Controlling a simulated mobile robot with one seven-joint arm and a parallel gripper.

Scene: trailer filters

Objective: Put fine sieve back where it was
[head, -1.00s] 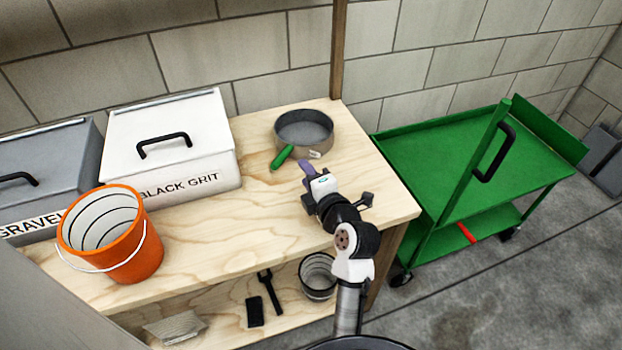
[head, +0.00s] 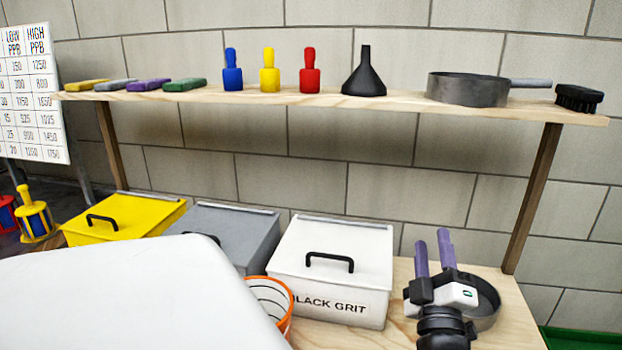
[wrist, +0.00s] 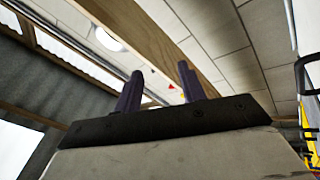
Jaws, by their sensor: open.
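A round grey sieve (head: 489,305) sits on the wooden bench at the lower right of the head view, partly hidden behind my gripper. Its handle is hidden now. A second round grey sieve (head: 467,90) with a grey handle lies on the upper shelf, toward the right. I cannot tell from looks which one is the fine sieve. My gripper (head: 433,250) is open and empty, with its two purple fingers pointing up, in front of the bench sieve. The fingers (wrist: 158,88) stand apart in the wrist view, with roof beams behind them and no sieve between them.
The shelf (head: 330,98) also holds a black brush (head: 579,97), a black funnel (head: 364,75), several coloured bottles and flat blocks. A shelf post (head: 532,200) stands right of my gripper. A white lidded box (head: 335,270) and an orange bucket (head: 270,298) are left of it.

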